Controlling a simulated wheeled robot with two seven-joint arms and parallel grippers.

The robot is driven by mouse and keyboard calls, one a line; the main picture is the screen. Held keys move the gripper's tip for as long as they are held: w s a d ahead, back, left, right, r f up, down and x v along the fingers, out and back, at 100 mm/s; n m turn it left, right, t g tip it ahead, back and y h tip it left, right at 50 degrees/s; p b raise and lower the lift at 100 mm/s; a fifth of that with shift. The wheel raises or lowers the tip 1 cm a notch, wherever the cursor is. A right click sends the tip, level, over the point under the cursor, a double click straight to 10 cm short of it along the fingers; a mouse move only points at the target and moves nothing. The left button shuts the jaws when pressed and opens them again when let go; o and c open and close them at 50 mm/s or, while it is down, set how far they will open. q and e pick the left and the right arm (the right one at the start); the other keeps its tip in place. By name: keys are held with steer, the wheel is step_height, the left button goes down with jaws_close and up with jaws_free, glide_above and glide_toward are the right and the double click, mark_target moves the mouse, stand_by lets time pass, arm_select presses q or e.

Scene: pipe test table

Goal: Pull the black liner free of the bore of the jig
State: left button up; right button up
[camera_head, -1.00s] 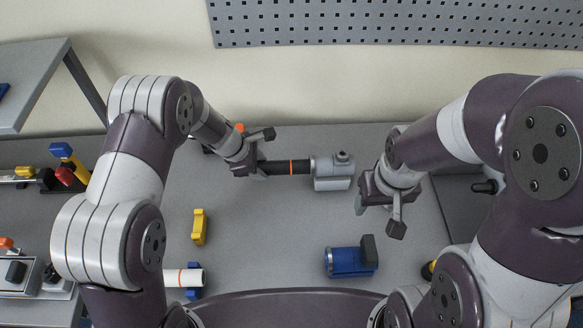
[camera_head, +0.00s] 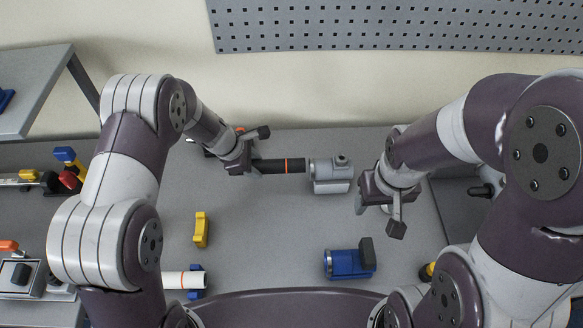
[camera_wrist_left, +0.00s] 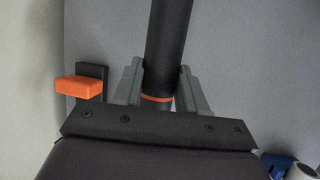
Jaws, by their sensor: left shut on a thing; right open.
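The black liner (camera_head: 272,167) lies level with an orange band near its right part. My left gripper (camera_head: 252,167) is shut on its left part. In the left wrist view the liner (camera_wrist_left: 168,40) runs up from between the fingers (camera_wrist_left: 158,92), with an orange band between them. The grey jig (camera_head: 330,175) stands on the table, right of the liner and in line with it. The liner's right end is at the jig's left mouth, with what looks like a thin gap; I cannot tell surely whether its tip is clear. My right gripper (camera_head: 378,210) is open and empty, right of the jig.
A blue block with a dark part (camera_head: 350,262) lies in front of the jig. A yellow piece (camera_head: 201,229) and a white tube (camera_head: 183,280) are at the front left. An orange-topped fixture (camera_wrist_left: 82,88) is close beside the left gripper. The middle table is clear.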

arm_select(q)
steer(key=shift+r+p, duration=2.15)
steer(key=shift+r, duration=0.7)
